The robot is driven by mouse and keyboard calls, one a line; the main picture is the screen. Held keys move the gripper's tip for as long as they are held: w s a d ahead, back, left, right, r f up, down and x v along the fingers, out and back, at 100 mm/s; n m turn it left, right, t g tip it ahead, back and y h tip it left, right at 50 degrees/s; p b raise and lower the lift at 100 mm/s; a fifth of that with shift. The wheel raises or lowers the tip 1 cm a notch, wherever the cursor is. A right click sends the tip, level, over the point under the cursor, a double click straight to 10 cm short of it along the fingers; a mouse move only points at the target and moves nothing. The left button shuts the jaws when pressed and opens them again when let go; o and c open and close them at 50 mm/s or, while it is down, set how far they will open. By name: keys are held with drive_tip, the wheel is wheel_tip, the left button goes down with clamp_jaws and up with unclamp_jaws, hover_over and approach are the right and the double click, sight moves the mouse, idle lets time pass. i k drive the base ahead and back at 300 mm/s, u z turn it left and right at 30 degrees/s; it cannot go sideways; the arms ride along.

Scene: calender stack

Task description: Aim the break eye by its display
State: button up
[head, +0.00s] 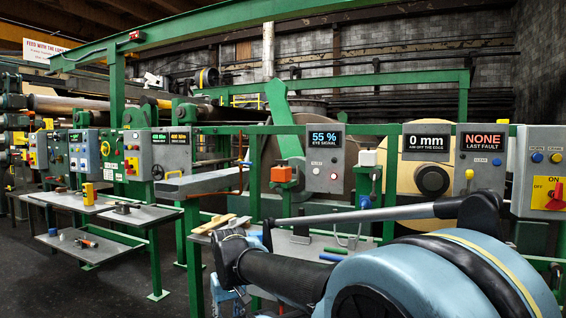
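The eye display (324,137) reads "55 %" and "EYE SIGNAL" on a grey box right of centre. Two small lamps or buttons, one white and one red, sit under it. An orange unit (284,174) stands to its left and a white-topped unit (367,158) to its right. I cannot tell which of them, if either, is the break eye. A blue-ended handle (365,201) hangs below the white-topped unit. My arm fills the lower right and reaches left. I cannot make out my gripper's fingers.
A fault display (483,141) reads "NONE". Grey tables (75,201) with small items stand left. Green posts and a grey beam (205,181) stand close before the arm.

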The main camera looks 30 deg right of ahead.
sight(282, 175)
drive_tip(key=i, duration=1)
